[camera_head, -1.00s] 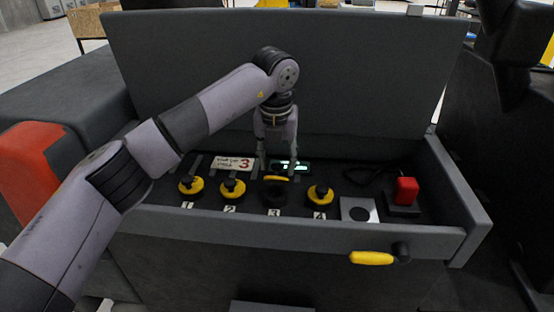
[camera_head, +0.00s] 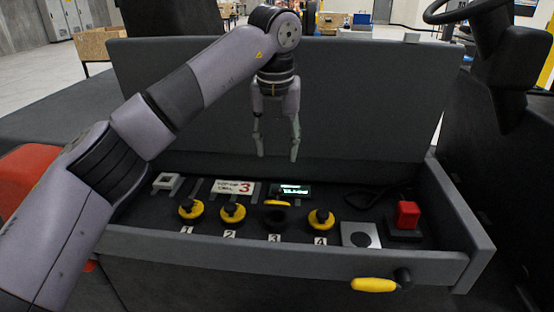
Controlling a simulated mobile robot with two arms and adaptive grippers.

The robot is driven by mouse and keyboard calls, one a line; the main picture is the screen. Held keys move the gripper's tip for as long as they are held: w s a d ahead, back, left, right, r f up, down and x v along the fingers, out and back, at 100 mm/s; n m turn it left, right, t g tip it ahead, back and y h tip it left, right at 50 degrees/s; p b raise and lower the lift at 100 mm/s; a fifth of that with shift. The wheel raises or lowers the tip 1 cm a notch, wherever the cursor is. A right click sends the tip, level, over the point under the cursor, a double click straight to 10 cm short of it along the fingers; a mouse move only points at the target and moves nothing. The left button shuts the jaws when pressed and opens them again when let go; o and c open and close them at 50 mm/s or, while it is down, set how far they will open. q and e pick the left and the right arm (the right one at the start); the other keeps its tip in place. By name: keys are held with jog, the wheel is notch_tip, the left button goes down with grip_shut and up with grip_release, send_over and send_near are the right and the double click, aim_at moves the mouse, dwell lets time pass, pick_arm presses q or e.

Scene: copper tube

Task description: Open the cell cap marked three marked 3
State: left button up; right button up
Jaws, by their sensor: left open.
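The cell marked 3 (camera_head: 277,221) shows as a dark round opening above its white number tag (camera_head: 274,238). Its yellow cap (camera_head: 277,202) stands tipped up behind the opening, seen nearly edge-on. The yellow caps of cell 1 (camera_head: 191,209), cell 2 (camera_head: 232,212) and cell 4 (camera_head: 321,219) lie flat with black knobs on top. My left gripper (camera_head: 277,157) is open and empty, fingers pointing down, above and behind cell 3 and clear of its cap. My right gripper is not in view.
To the right are a plate with a round hole (camera_head: 360,236) and a red button (camera_head: 407,213). The raised grey lid (camera_head: 360,100) stands behind.

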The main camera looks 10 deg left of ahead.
pick_arm(q)
jog(key=shift+r, duration=0.25)
jog(key=shift+r, duration=0.1)
